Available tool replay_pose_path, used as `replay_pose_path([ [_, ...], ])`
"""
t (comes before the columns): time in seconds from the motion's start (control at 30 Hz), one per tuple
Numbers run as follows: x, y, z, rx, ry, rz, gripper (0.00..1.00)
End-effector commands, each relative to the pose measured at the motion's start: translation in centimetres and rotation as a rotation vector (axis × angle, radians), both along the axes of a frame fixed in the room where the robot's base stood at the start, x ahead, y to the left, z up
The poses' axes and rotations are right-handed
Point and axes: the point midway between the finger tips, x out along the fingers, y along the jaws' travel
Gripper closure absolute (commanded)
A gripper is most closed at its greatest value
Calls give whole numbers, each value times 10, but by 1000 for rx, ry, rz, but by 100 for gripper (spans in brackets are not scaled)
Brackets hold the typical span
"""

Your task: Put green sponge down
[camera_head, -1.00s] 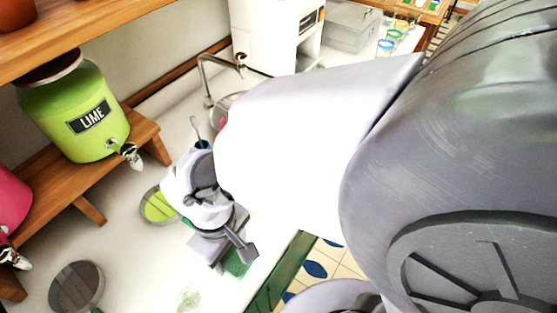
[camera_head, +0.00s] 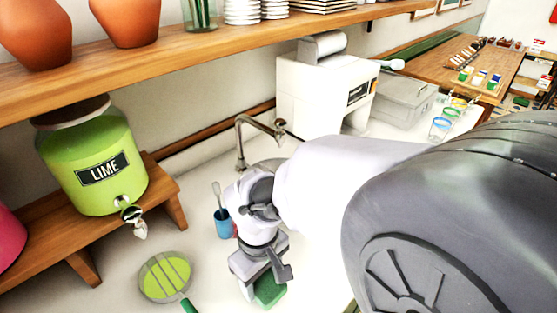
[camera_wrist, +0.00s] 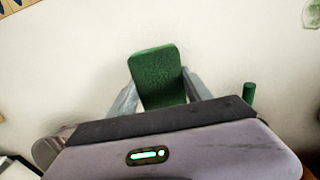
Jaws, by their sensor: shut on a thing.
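The green sponge (camera_wrist: 158,76) is between the two fingers of my gripper (camera_wrist: 157,98) in the wrist view. The fingers are shut on its sides. In the head view the sponge (camera_head: 269,290) shows just below my gripper (camera_head: 262,282), over the white counter. I cannot tell whether the sponge touches the counter or is held a little above it.
A round strainer (camera_head: 165,277) with a green handle lies left of my gripper. A blue cup (camera_head: 222,224) holding a utensil stands behind it. A lime dispenser (camera_head: 92,165) sits on a wooden stand (camera_head: 165,192). A faucet (camera_head: 241,140) rises behind my arm.

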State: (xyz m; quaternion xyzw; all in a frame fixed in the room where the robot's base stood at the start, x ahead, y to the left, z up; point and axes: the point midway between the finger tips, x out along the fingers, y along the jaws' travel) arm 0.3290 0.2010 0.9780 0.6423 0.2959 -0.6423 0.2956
Motion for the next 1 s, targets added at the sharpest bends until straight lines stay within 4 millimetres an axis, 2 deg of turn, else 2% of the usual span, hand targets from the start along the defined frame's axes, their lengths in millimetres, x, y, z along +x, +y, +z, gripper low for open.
replay_pose_path([
  [0.03,-1,0,-16,-2,3,0,87],
  [0.1,-1,0,-27,-2,2,0,87],
  [0.3,-1,0,-23,-1,1,0,87],
  [0.47,-1,0,-28,-2,1,0,87],
  [0.5,-1,0,-27,-2,1,0,35],
  [0.57,-1,0,-27,-1,1,0,23],
  [0.87,-1,0,-26,-1,1,0,21],
  [0.97,-1,0,-13,1,-2,0,21],
  [1.0,0,0,-3,2,-3,0,21],
])
